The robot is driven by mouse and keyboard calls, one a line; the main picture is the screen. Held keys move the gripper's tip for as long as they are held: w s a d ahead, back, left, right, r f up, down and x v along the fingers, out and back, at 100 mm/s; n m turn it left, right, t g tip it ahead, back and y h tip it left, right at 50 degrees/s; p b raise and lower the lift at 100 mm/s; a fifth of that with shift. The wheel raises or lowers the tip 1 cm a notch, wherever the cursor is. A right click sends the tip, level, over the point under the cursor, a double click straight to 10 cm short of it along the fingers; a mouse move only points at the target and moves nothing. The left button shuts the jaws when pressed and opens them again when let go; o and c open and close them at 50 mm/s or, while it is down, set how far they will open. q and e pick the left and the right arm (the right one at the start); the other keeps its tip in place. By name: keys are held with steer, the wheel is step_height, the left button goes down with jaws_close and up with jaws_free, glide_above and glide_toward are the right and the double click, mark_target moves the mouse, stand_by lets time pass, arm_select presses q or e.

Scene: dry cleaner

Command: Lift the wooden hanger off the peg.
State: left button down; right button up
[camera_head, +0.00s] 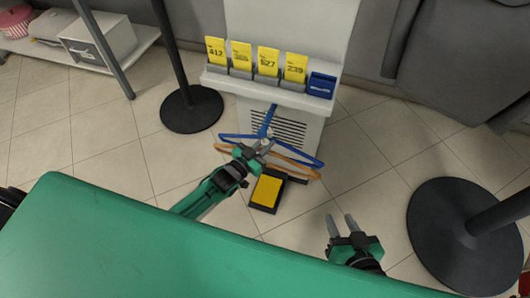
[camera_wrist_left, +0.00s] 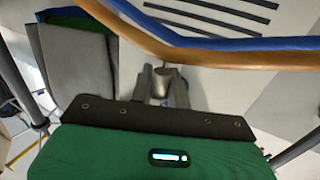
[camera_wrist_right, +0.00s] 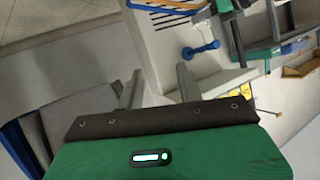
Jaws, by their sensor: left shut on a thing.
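The orange-brown wooden hanger (camera_head: 302,174) is in front of the white stand, and its bar crosses the left wrist view (camera_wrist_left: 235,57). A blue hanger (camera_head: 228,137) lies close behind it, also seen in the left wrist view (camera_wrist_left: 240,44). A blue peg (camera_head: 267,121) sticks out from the stand; it shows in the right wrist view (camera_wrist_right: 200,49). My left gripper (camera_head: 262,145) is shut at the wooden hanger's neck, around a small metallic round part (camera_wrist_left: 163,80). Whether the hook touches the peg is unclear. My right gripper (camera_head: 341,220) is open and empty, right of the hangers.
The white stand (camera_head: 262,105) carries yellow number cards (camera_head: 267,62) and a blue box (camera_head: 321,85). A black-and-yellow pad (camera_head: 266,191) lies on the floor below. Black post bases (camera_head: 192,108) stand left and right (camera_head: 440,240).

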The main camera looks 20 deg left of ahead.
mark_target(263, 144)
arm_select(q)
steer(key=shift+r, duration=0.2)
